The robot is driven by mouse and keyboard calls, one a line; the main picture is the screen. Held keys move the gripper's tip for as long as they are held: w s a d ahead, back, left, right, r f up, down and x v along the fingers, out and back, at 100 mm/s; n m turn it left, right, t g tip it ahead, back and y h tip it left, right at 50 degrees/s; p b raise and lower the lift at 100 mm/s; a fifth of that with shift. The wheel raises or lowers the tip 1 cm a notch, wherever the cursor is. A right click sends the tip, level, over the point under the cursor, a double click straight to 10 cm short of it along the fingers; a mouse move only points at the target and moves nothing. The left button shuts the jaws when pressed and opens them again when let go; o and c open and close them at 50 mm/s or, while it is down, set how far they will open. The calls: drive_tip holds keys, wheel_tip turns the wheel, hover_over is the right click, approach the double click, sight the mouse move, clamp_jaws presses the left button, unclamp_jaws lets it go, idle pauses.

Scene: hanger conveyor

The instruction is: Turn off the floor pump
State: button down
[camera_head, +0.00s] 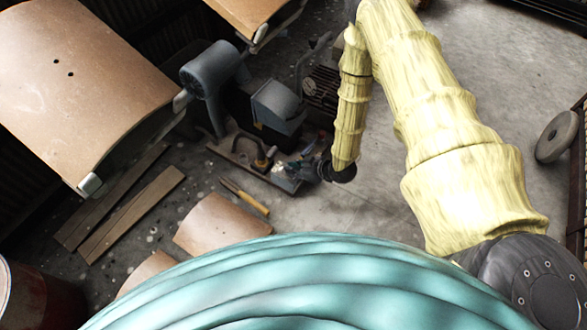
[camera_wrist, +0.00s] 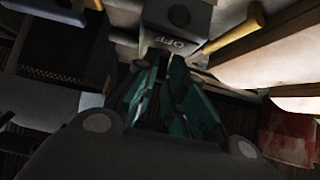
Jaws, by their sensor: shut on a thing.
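The floor pump stands on the floor in the head view, with a rounded grey motor (camera_head: 213,75), a grey box-like housing (camera_head: 277,106) and a dark base plate (camera_head: 225,148). My gripper (camera_head: 290,175) reaches down at its near right side. In the wrist view, a grey switch block (camera_wrist: 195,22) marked "OFF" is right in front of my gripper (camera_wrist: 165,62). The teal fingers converge at the block's lower edge and are shut on a small part there. The fingers and the dark picture mostly hide that part, so its position is unclear.
Brown curved panels (camera_head: 75,75) hang at the left above the floor. Planks (camera_head: 130,215), a yellow-handled tool (camera_head: 245,197) and a curved panel (camera_head: 218,226) lie near the pump. A red drum (camera_head: 35,300) stands at the lower left. Floor right of my arm is mostly clear.

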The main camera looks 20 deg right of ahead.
drive_tip(key=shift+s, duration=0.1)
drive_tip(key=c, duration=1.5)
unclamp_jaws()
drive_tip(key=v, duration=1.2)
